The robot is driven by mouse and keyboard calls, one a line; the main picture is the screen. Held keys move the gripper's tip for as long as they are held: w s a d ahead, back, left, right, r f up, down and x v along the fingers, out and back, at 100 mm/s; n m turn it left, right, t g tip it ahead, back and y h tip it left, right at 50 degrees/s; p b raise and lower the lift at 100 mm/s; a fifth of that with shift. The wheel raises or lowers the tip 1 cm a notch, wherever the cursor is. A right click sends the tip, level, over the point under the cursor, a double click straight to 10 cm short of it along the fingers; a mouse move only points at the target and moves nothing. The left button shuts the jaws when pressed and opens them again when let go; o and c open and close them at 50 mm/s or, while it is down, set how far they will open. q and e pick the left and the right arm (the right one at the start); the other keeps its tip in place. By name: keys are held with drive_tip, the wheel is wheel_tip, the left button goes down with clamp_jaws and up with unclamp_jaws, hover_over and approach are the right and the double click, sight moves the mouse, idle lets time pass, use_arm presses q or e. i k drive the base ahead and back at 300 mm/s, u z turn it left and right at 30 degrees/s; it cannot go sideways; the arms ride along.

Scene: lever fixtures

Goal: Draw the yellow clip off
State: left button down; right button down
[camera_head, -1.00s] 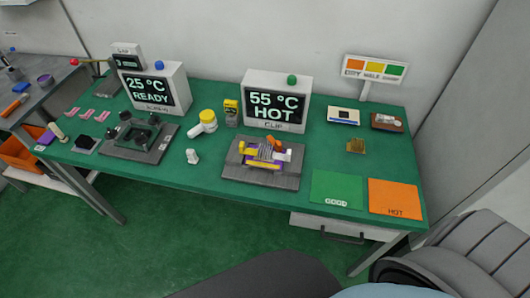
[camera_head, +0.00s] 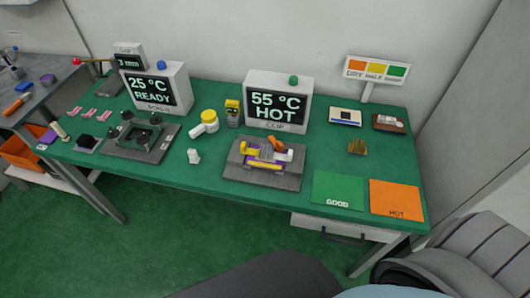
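A grey fixture (camera_head: 262,177) stands on the green table in front of the "55 °C HOT" display (camera_head: 277,103). On it is a small cluster of yellow, purple, orange and grey parts. A yellow piece that looks like the clip (camera_head: 252,149) is at the cluster's left; its exact outline is too small to tell. A purple part (camera_head: 266,164) lies along the front and an orange piece (camera_head: 277,143) is at the back. Neither of my grippers is in view.
A green "GOOD" mat (camera_head: 338,188) and an orange "HOT" mat (camera_head: 396,198) lie at the front right. A second dark fixture (camera_head: 141,140) stands left, by the "25 °C READY" display (camera_head: 160,88). A yellow-capped white item (camera_head: 208,122) and a small white piece (camera_head: 193,156) lie between.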

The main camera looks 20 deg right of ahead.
sight(243, 149)
drive_tip(key=u, duration=0.3)
drive_tip(key=k, duration=1.05)
drive_tip(key=u, duration=1.25)
drive_tip(key=i, duration=1)
drive_tip(key=z, duration=0.9)
drive_tip(key=i, duration=0.6)
drive_tip(key=z, duration=0.65)
